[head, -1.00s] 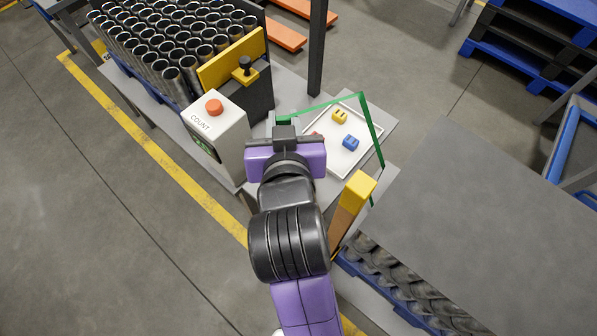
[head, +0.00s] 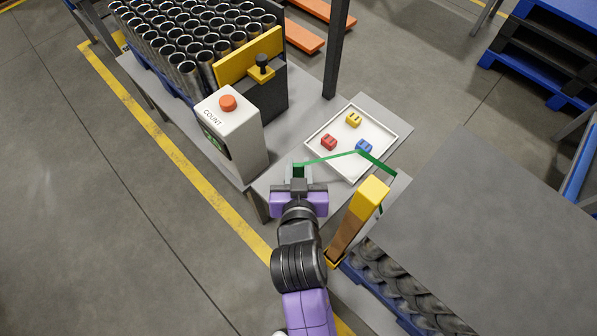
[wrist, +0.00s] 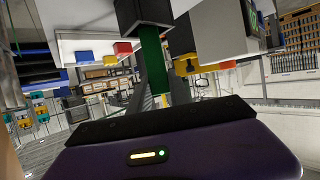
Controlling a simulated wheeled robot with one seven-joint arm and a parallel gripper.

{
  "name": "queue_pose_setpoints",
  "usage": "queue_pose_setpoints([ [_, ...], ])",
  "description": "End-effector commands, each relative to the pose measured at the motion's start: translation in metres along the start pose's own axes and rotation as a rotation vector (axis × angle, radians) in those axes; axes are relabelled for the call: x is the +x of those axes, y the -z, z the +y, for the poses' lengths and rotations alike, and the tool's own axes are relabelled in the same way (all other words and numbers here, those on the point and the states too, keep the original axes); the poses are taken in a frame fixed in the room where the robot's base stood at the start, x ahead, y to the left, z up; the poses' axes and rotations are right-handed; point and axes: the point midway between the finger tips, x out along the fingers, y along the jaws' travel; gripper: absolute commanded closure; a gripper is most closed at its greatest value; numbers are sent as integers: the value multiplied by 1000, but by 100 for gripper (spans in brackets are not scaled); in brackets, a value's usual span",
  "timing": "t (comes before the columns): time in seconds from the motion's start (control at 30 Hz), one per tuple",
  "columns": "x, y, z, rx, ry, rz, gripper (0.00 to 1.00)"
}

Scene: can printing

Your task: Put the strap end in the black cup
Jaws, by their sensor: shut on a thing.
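My gripper (head: 299,175) is shut on the end of a green strap (head: 333,157). The strap runs right from the jaws across the tray's near part, bends near the blue block, then drops toward the yellow-topped post. In the wrist view the strap (wrist: 152,55) hangs between the dark fingers. I cannot pick out the black cup for certain; a small black piece (head: 262,61) stands on a yellow bracket on the dark box behind the counter.
The counter box (head: 237,135) with a red button stands left of my gripper. A white tray (head: 322,133) holds yellow, red and blue blocks. The yellow-topped post (head: 371,194) stands close on the right. A rack of metal cans (head: 185,40) is at the back left.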

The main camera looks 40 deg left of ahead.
Motion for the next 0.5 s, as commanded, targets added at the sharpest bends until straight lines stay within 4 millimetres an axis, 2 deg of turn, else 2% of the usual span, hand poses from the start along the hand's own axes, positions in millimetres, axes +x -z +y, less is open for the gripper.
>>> queue_pose_setpoints([
  [0.1,8,-19,-1,0,1,-3,100],
  [0.2,11,-27,0,-1,0,-2,100],
  [0.5,12,-28,0,1,0,-1,100],
])
